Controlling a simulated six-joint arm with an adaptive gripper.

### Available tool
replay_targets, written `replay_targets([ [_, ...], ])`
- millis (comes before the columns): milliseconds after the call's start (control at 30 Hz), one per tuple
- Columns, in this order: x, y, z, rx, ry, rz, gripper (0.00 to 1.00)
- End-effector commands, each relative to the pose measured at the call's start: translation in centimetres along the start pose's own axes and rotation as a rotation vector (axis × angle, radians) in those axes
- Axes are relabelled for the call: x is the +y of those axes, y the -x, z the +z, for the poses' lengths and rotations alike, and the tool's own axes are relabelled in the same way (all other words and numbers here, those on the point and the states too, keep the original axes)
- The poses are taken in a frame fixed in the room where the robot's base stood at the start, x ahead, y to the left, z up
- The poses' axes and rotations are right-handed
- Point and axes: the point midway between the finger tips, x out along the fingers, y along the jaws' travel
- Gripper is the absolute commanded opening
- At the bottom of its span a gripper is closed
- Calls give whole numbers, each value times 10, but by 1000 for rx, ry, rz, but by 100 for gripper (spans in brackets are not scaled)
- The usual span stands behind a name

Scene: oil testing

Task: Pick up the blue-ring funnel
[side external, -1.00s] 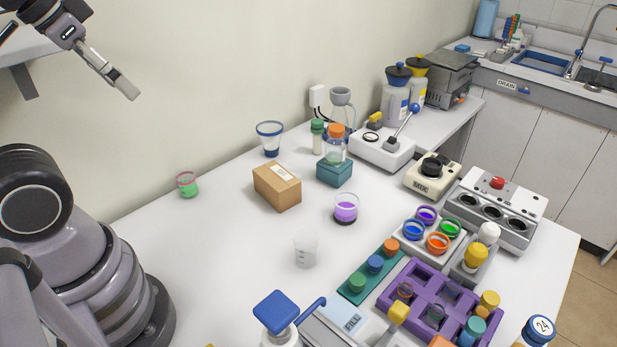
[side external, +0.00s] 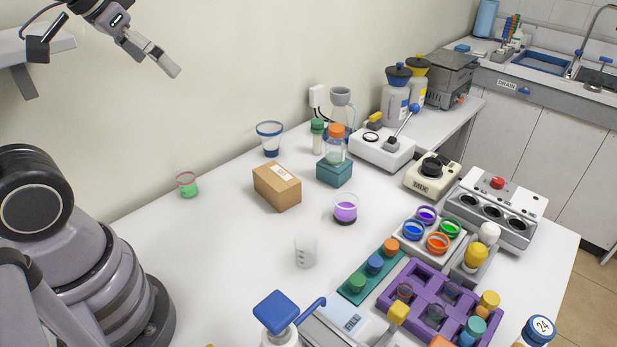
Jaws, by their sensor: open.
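The blue-ring funnel (side external: 270,139) stands upright near the back edge of the white table, close to the wall. It has a clear body with a blue band at its rim and a dark blue lower part. My gripper (side external: 174,70) is high in the air at the upper left, well above and to the left of the funnel. It is open and empty, with its fingers pointing down and to the right. It touches nothing.
A cardboard box (side external: 277,187) stands just in front of the funnel. A green-filled cup (side external: 187,185) is to its left, a green-capped vial (side external: 317,136) and an orange-capped bottle (side external: 336,146) to its right. The table's left middle is clear.

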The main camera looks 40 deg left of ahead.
Motion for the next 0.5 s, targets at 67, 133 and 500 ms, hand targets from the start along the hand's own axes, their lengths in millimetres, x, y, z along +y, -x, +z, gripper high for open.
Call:
replay_targets([
  [67,-7,-29,-34,39,24,-14,100],
  [133,-15,-58,-66,96,44,-28,100],
  [500,-82,-230,-159,399,136,-123,100],
])
